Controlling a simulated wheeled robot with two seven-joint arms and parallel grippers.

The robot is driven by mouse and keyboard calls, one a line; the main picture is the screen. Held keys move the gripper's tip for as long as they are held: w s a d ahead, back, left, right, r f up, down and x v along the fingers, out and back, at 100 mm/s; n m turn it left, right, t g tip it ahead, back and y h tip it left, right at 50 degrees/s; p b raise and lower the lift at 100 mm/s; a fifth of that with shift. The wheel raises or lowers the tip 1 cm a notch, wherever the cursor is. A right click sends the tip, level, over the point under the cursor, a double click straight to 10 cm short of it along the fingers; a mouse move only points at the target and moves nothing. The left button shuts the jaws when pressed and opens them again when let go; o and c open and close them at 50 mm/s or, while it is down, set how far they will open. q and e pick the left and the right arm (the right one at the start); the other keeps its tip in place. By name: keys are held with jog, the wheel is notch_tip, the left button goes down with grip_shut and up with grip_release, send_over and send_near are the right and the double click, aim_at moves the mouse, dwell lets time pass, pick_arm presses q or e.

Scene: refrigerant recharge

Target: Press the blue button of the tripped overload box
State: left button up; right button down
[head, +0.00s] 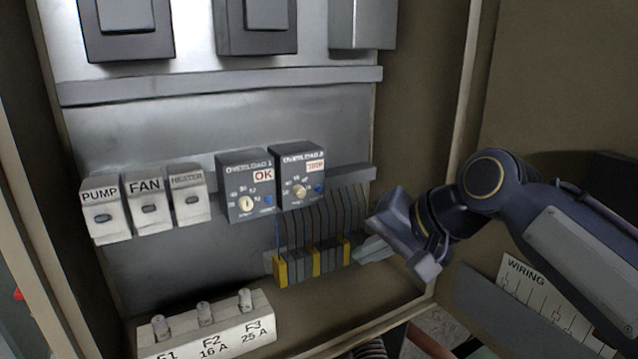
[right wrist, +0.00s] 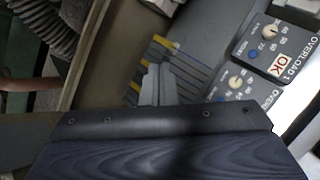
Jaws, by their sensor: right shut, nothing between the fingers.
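Two dark overload boxes sit side by side on the panel. Overload 1 (head: 246,185) shows OK and has a blue button (head: 267,200); it also shows in the right wrist view (right wrist: 285,50). Overload 2 (head: 301,175) shows a label in orange-red letters too small to read surely, with a blue button (head: 319,188) at its lower right. Its box is partly cut off by my gripper body in the right wrist view (right wrist: 240,90). My right gripper (head: 365,252) is shut and empty, below and right of Overload 2, apart from its button. My left gripper is not in view.
A terminal strip (head: 313,262) with yellow ends and wires lies below the boxes, close to my right fingers. PUMP, FAN and HEATER switches (head: 146,204) are at left. A fuse block (head: 206,325) stands at the bottom. The cabinet's right wall (head: 425,130) is beside my arm.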

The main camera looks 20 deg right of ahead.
aim_at(318, 188)
jog(key=shift+m, duration=0.6)
jog(key=w+r, duration=0.1)
jog(key=r, duration=0.2)
jog(key=w+r, duration=0.1)
jog(key=shift+w+d+r, duration=0.15)
jog(key=shift+w+r, duration=0.15)
jog(key=shift+r, duration=0.05)
jog(key=w+a+p, duration=0.1)
jog(key=w+p, duration=0.2)
jog(key=w, duration=0.5)
jog(key=shift+w+p, duration=0.35)
jog(key=shift+w, duration=0.05)
jog(key=shift+w+a, duration=0.1)
jog(key=shift+a, duration=0.05)
dwell(0.9)
jog(key=shift+w+p, duration=0.3)
